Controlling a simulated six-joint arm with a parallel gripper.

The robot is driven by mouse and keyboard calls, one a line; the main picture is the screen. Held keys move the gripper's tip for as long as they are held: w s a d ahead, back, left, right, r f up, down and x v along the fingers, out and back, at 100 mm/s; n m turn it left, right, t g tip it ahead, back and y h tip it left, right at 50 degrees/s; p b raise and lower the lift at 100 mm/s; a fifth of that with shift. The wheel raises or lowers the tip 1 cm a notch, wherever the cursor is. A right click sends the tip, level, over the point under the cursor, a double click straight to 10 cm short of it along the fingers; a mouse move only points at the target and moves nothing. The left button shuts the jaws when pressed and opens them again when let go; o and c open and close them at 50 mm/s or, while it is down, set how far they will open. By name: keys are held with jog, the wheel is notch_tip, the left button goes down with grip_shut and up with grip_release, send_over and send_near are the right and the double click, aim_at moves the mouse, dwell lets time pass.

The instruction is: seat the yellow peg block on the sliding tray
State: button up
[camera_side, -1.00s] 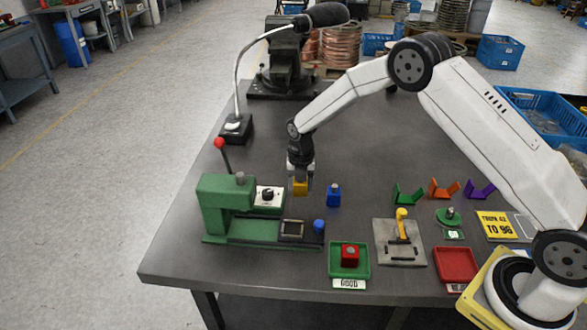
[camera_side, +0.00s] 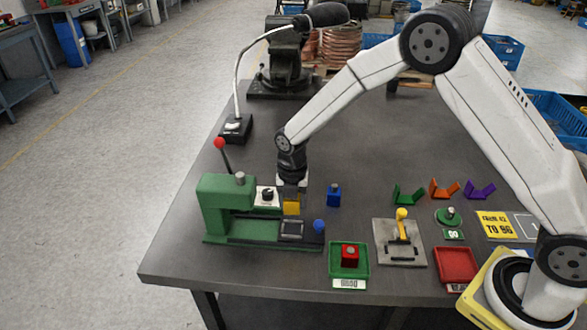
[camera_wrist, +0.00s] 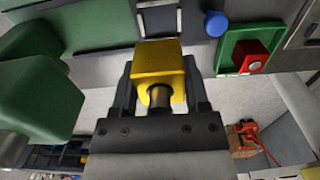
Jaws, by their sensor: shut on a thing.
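The yellow peg block (camera_side: 291,208) is held between the fingers of my gripper (camera_side: 291,194). In the wrist view the yellow block (camera_wrist: 158,66) sits between both fingers of my gripper (camera_wrist: 160,85), with its grey peg towards the gripper body. The sliding tray (camera_side: 291,229) is a dark square with a pale frame on the green press's rail, just in front of and below the block in the side view. Its pale frame shows partly at the top of the wrist view (camera_wrist: 158,5). Whether the block touches anything below cannot be told.
The green press (camera_side: 222,205) with a red-knobbed lever stands left of the block. A blue knob (camera_side: 319,226) is at the tray's right. A blue peg block (camera_side: 334,195) stands to the right. A green bin (camera_side: 349,260) holds a red block (camera_side: 349,250).

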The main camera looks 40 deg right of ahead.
aim_at(293, 230)
jog(key=shift+f, duration=3.05)
jog(key=shift+f, duration=0.7)
dwell(1.2)
jog(key=o, duration=1.3)
jog(key=shift+c, duration=0.2)
jog(key=shift+r, duration=0.1)
jog(key=shift+r, duration=3.9)
